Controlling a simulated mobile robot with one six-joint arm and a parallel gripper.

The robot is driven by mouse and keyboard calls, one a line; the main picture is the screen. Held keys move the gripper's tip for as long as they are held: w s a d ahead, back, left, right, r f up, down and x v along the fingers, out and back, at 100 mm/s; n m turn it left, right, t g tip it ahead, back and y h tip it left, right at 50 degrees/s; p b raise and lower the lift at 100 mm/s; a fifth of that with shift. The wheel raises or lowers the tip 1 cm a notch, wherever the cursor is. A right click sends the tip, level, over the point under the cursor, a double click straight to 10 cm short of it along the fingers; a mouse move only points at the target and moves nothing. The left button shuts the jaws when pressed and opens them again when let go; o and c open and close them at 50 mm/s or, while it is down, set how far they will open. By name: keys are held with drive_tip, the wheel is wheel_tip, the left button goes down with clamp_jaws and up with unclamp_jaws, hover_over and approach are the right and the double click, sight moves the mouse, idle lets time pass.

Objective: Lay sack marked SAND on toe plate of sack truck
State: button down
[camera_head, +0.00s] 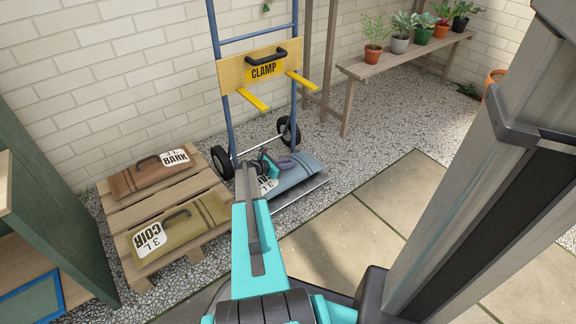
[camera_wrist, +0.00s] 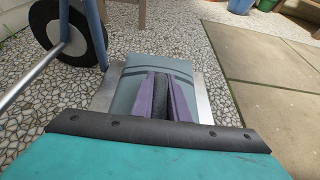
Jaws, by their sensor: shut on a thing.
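The blue-grey sack (camera_head: 295,172) lies on the metal toe plate (camera_head: 312,188) of the blue sack truck (camera_head: 228,105). Its white label is mostly hidden by my arm, so I cannot read the full word. My gripper (camera_head: 272,168) is at the sack's top, shut on its dark handle. In the wrist view the purple fingers (camera_wrist: 160,97) stand on both sides of the dark handle (camera_wrist: 161,105), with the sack (camera_wrist: 130,90) flat beneath. Bare toe plate (camera_wrist: 203,100) shows along the sack's right side.
A wooden pallet (camera_head: 125,220) at left bears the BARK sack (camera_head: 135,178) and the COIR sack (camera_head: 185,232). The yellow-armed CLAMP board (camera_head: 235,80) is above the toe plate. A bench (camera_head: 400,68) with potted plants stands at back right. Paving (camera_head: 350,235) at right is clear.

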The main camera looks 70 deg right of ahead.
drive_tip(key=shift+d+r, duration=0.1)
drive_tip(key=shift+r, duration=0.15)
drive_tip(key=c, duration=2.1)
unclamp_jaws()
drive_tip(key=shift+f, duration=0.3)
drive_tip(key=o, duration=0.4)
drive_tip(key=shift+r, duration=0.15)
drive_tip(key=shift+w+a+r, duration=0.3)
drive_tip(key=shift+a, duration=0.25)
drive_tip(key=p+v, duration=0.3)
drive_tip(key=v, duration=0.7)
drive_tip(key=shift+w+a+p, duration=0.25)
drive_tip(key=shift+a+p, duration=0.05)
drive_tip(key=shift+a, duration=0.05)
drive_tip(key=shift+r, duration=0.1)
